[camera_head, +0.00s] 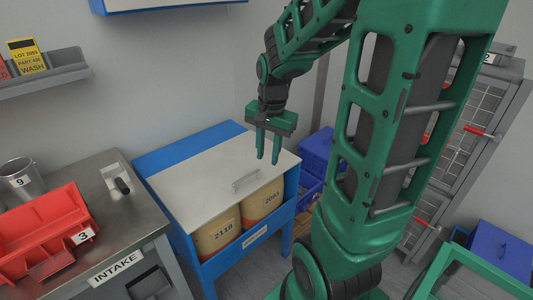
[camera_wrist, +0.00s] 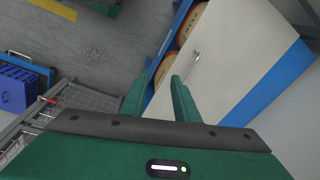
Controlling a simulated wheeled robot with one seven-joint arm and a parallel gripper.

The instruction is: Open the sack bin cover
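The sack bin is a blue-framed box with a pale flat cover (camera_head: 205,170) that lies closed on top. It also shows in the wrist view (camera_wrist: 235,55). A small light handle (camera_head: 246,180) sits near the cover's front edge; the wrist view shows it too (camera_wrist: 194,56). Two tan and orange sacks, marked 2110 (camera_head: 217,233) and 2093 (camera_head: 263,202), show through the bin's open front. My gripper (camera_head: 268,160) hangs above the cover's right part, fingers pointing down, apart and empty. In the wrist view the fingertips (camera_wrist: 162,80) are short of the handle.
A grey intake counter (camera_head: 125,215) with a red tray (camera_head: 45,235) and a metal cup (camera_head: 18,174) stands at the left. Blue crates (camera_head: 318,150) stand right of the bin. A wire cage (camera_head: 470,150) is at the far right. Space above the cover is clear.

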